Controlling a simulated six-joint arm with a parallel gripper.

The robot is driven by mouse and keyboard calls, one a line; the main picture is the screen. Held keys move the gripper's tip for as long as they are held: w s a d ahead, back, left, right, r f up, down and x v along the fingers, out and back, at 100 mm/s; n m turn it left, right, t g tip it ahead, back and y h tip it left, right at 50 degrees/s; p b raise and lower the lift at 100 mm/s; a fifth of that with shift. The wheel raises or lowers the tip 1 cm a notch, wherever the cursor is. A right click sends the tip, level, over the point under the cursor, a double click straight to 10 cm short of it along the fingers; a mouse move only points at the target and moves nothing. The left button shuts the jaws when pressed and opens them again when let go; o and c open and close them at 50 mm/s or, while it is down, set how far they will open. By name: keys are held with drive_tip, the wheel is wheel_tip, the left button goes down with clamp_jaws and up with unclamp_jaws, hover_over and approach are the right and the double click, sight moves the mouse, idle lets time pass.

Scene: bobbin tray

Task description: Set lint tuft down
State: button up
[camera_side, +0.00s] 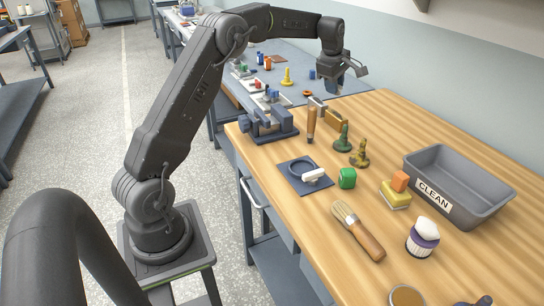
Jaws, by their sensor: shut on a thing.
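My gripper (331,86) is at the far end of my outstretched arm, pointing down over the far part of the work area, near the back edge of the wooden bench. It is shut on a small bluish thing, the lint tuft by the task's name, too small here to show its texture. The tuft appears held above the surface; the exact gap cannot be told. A grey tray labelled CLEAN (492,207) stands at the right of the bench, well apart from my gripper, and looks empty.
The wooden bench (455,145) holds a blue pad with a ring and white piece (313,175), a green block (347,178), two figurines, a wooden brush (360,232), a sponge with an orange block and a purple-banded jar (422,238). A vise-like fixture (268,123) sits at the left edge.

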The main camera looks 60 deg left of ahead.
sight(269, 158)
drive_tip(key=s+a+r+n, duration=0.1)
drive_tip(key=s+a, duration=0.3)
drive_tip(key=s, duration=0.6)
drive_tip(key=s+a+r, duration=0.1)
drive_tip(key=s+a, duration=0.2)
drive_tip(key=s, duration=0.6)
drive_tip(key=s+d+f+g, duration=0.1)
drive_tip(key=s+d+f, duration=0.15)
drive_tip(key=s, duration=1.15)
drive_tip(key=f+m, duration=0.2)
drive_tip(key=f, duration=0.1)
drive_tip(key=f+m, duration=0.2)
drive_tip(key=shift+w+a+g+h, duration=0.2)
drive_tip(key=shift+w+g+h, duration=0.1)
drive_tip(key=shift+g+h, duration=0.1)
drive_tip(key=w+d+f, duration=0.2)
drive_tip(key=w, duration=0.1)
drive_tip(key=w+d+f, duration=0.2)
drive_tip(key=w, duration=0.1)
drive_tip(key=w+d+f, duration=0.1)
drive_tip(key=w+f, duration=0.2)
drive_tip(key=w, duration=0.1)
drive_tip(key=shift+d, duration=0.4)
clamp_jaws()
drive_tip(key=shift+f, duration=2)
drive_tip(key=shift+f, duration=0.1)
